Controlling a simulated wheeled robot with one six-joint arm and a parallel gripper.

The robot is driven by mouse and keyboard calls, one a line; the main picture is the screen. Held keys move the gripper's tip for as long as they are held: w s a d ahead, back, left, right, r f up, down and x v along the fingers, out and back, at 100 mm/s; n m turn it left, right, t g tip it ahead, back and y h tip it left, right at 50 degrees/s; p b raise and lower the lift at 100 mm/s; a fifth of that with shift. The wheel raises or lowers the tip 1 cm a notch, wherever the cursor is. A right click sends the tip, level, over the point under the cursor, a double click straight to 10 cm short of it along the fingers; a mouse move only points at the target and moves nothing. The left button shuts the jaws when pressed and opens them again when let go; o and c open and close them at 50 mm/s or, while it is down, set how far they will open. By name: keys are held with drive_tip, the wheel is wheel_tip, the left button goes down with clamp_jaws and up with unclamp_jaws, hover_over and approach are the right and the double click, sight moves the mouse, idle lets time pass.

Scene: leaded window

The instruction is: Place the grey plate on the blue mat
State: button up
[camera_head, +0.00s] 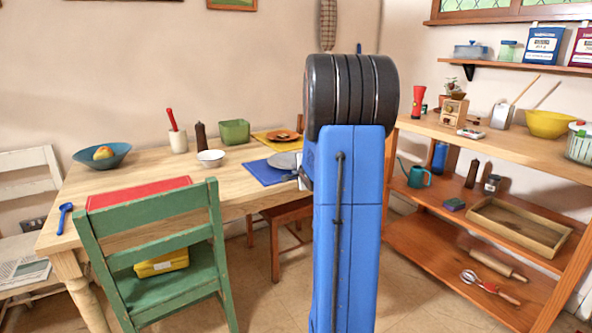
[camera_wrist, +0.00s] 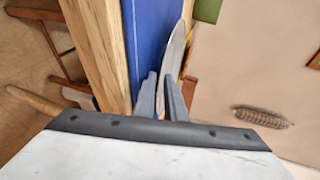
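The grey plate (camera_head: 283,160) shows in the head view at the back right part of the blue mat (camera_head: 262,172), partly hidden by my arm. I cannot tell whether it rests on the mat or hangs just above it. In the wrist view the plate (camera_wrist: 178,48) is a thin, nearly edge-on ellipse, with its near rim between the fingers of my gripper (camera_wrist: 162,85). The fingers look shut on that rim. The blue mat (camera_wrist: 148,35) runs alongside the plate in the wrist view. In the head view my arm hides most of my gripper.
A yellow mat (camera_head: 262,138) with an orange plate (camera_head: 283,135) lies just behind. A white bowl (camera_head: 211,158), green container (camera_head: 234,132) and pepper mill (camera_head: 201,136) stand to the left. A green chair (camera_head: 165,260) stands in front of the table. Shelves (camera_head: 450,240) stand at the right.

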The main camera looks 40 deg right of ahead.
drive_tip(key=shift+r, duration=0.1)
drive_tip(key=shift+s+a+r, duration=0.25)
drive_tip(key=shift+s+a, duration=0.05)
drive_tip(key=shift+s, duration=0.15)
drive_tip(key=v, duration=1.1)
drive_tip(key=shift+f, duration=0.15)
drive_tip(key=s+a+n+g+y, duration=0.15)
drive_tip(key=s+a+n, duration=0.35)
drive_tip(key=a, duration=0.7)
drive_tip(key=s+a+n+g+y, duration=0.1)
drive_tip(key=s+a+n+g, duration=0.15)
drive_tip(key=a+n, duration=0.65)
drive_tip(key=s+a+f+n+g+y, duration=0.1)
drive_tip(key=s+a+f+n+y, duration=0.1)
drive_tip(key=s+a+n, duration=0.3)
drive_tip(key=s+a+f+n+g+y, duration=0.2)
drive_tip(key=s+a+f+n, duration=0.2)
drive_tip(key=s+a, duration=1)
drive_tip(key=shift+s+a+f+n, duration=0.15)
drive_tip(key=shift+a+n, duration=0.35)
drive_tip(key=shift+a, duration=0.7)
